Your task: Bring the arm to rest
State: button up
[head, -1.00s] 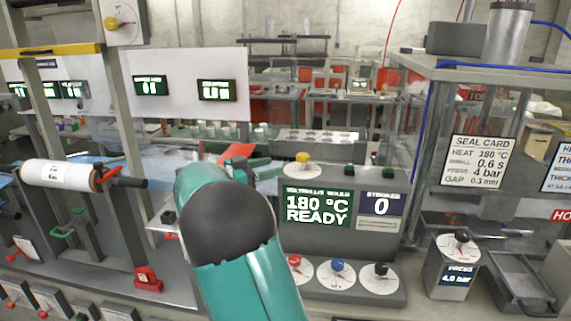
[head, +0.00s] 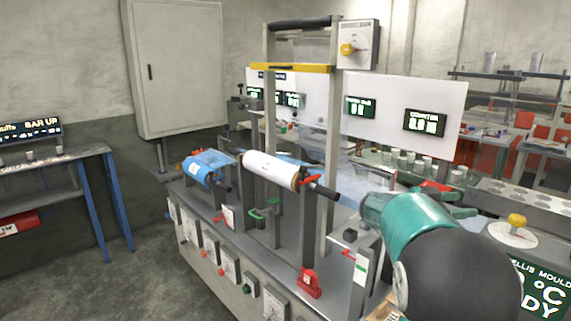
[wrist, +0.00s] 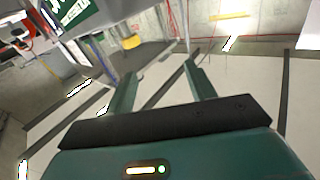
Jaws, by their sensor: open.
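My teal and black arm reaches in from the lower right of the head view, over the right end of the machine bench. My gripper (head: 445,202) is at its far end, partly hidden behind the arm's own links. In the wrist view my gripper (wrist: 160,82) shows two teal fingers spread apart, with nothing between them. The fingers touch nothing that I can make out.
A white film roll (head: 271,170) and a blue roll (head: 205,166) sit on the bench left of my arm. A red block (head: 309,283) stands near its front edge. A green display (head: 545,290) is at right. The floor (head: 90,280) at left is clear.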

jog(key=w+a+r+n+t+y, duration=0.25)
jog(key=a+r+n+t, duration=0.2)
jog(key=t, duration=0.25)
jog(key=w+a+r+n+t+y, duration=0.1)
jog(key=a+r+n+t+y, duration=0.25)
jog(key=a+t, duration=0.3)
jog(key=s+a+f+n+t+y, duration=0.2)
jog(key=s+a+n+t+y, duration=0.15)
jog(key=a+n+y, duration=0.45)
jog(key=s+a+f+n+g+y, duration=0.2)
jog(key=s+a+f+g+y, duration=0.4)
jog(key=s+a, duration=0.6)
jog(key=s+f+g+h, duration=0.1)
jog(key=s+f+g, duration=0.1)
jog(key=s+f, duration=0.3)
jog(key=s+d+f+n+g, duration=0.1)
jog(key=s+f+g, duration=0.2)
jog(key=s, duration=0.8)
notch_tip(320, 180, down, 2)
jog(key=shift+s+f+h, duration=0.15)
jog(key=shift+f+h, duration=0.1)
jog(key=shift+h, duration=0.15)
